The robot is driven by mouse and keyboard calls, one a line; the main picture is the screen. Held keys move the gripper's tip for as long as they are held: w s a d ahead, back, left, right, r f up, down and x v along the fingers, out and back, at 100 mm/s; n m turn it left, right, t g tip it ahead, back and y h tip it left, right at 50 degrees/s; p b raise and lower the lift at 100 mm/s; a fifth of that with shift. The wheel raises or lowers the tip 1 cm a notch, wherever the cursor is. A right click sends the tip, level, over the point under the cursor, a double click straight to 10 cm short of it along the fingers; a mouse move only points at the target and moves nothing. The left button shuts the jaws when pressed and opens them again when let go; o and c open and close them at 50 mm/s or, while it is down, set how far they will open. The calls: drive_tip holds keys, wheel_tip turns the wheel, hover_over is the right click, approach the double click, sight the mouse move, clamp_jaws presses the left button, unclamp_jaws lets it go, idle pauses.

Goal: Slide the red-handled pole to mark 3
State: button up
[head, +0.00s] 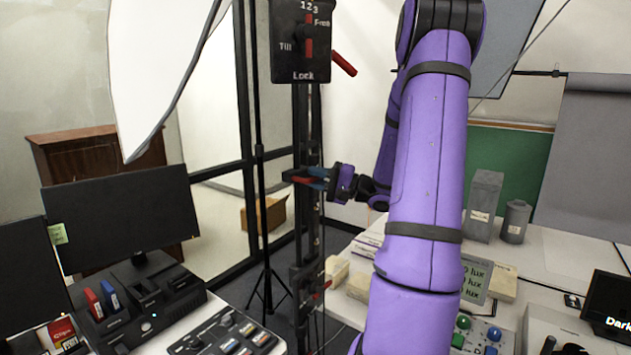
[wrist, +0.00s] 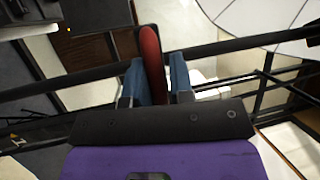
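A black upright pole assembly (head: 303,225) stands left of my arm in the head view. Its red handle (head: 302,180) sticks out at mid height and also shows in the wrist view (wrist: 151,55). My gripper (head: 318,178) has blue fingers, one on each side of this handle. In the wrist view my gripper (wrist: 160,82) appears closed on the handle, with little or no gap. A black plate (head: 298,40) at the top carries the marks 1, 2, 3 and the words Free and Lock. A second red handle (head: 343,63) juts from its side.
A light stand (head: 261,190) with a white panel (head: 155,65) stands close left of the pole. A monitor (head: 125,220) and control consoles (head: 215,335) fill the lower left. A bench with grey canisters (head: 484,205) lies to the right.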

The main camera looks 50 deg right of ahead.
drive_tip(key=o, duration=0.3)
drive_tip(key=shift+r, duration=0.25)
drive_tip(key=shift+f, duration=0.15)
drive_tip(key=shift+s, duration=0.15)
drive_tip(key=v, duration=1)
drive_tip(key=shift+s+d, duration=0.2)
drive_tip(key=shift+s, duration=0.05)
